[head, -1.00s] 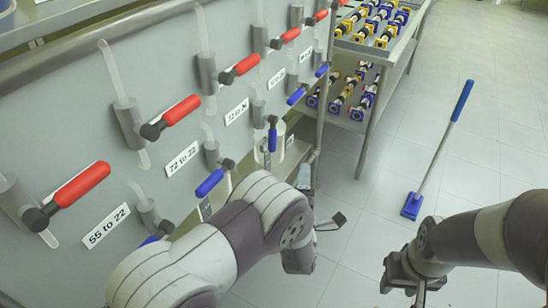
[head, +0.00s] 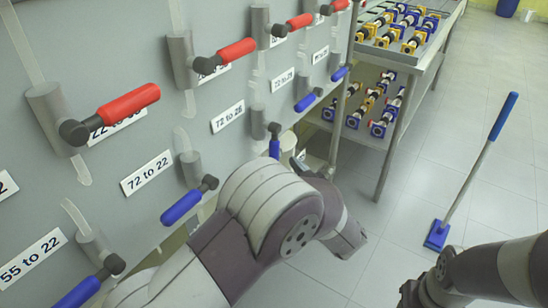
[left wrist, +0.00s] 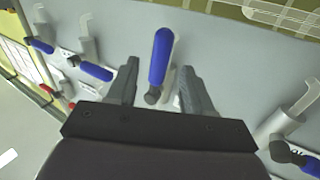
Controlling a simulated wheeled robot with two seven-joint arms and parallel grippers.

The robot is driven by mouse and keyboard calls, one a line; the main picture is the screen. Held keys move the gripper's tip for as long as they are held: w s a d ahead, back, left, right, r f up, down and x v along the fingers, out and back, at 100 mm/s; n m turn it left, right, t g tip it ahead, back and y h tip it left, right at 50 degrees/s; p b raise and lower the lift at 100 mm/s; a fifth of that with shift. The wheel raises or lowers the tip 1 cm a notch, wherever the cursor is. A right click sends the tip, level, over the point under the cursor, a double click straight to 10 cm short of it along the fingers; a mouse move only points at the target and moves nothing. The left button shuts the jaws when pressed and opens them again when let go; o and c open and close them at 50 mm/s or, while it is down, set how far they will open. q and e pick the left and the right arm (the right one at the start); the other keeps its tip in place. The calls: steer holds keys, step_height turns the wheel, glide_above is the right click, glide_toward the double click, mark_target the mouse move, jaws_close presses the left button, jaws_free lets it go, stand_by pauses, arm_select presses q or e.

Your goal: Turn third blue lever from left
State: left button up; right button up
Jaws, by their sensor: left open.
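The third blue lever from the left (head: 274,148) points straight down from its dark joint on the grey panel (head: 110,40), while the other blue levers slant. In the left wrist view, a blue lever (left wrist: 160,52) stands between the two spread fingers of my left gripper (left wrist: 160,72), with a gap on each side. In the head view, my left gripper is mostly hidden behind my arm, close to the third lever. My right gripper (head: 413,294) is at the bottom edge, partly cut off, and its fingers are unclear.
Blue levers (head: 182,207) (head: 306,101) flank the third one. A row of red levers (head: 125,102) runs above. A shelf cart (head: 392,125) with small parts stands behind the panel's end. A blue-handled mop (head: 475,175) stands on open tiled floor at right.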

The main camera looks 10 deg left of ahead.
mark_target(276, 157)
arm_select(q)
steer(key=b+x, duration=0.1)
steer(key=x, duration=0.5)
jaws_close()
steer(key=shift+r+p, duration=0.2)
steer(key=shift+p, duration=0.35)
steer(key=s+a+r+m+g+p, duration=0.2)
steer(key=s+r+m+g+p, duration=0.4)
steer(key=p, duration=3)
steer(key=shift+s+a+r+m+g+h, duration=0.45)
steer(key=shift+m+g, duration=0.75)
steer(key=shift+m, duration=1.8)
steer(key=shift+w+d+r, duration=0.1)
steer(key=shift+w+d, duration=0.1)
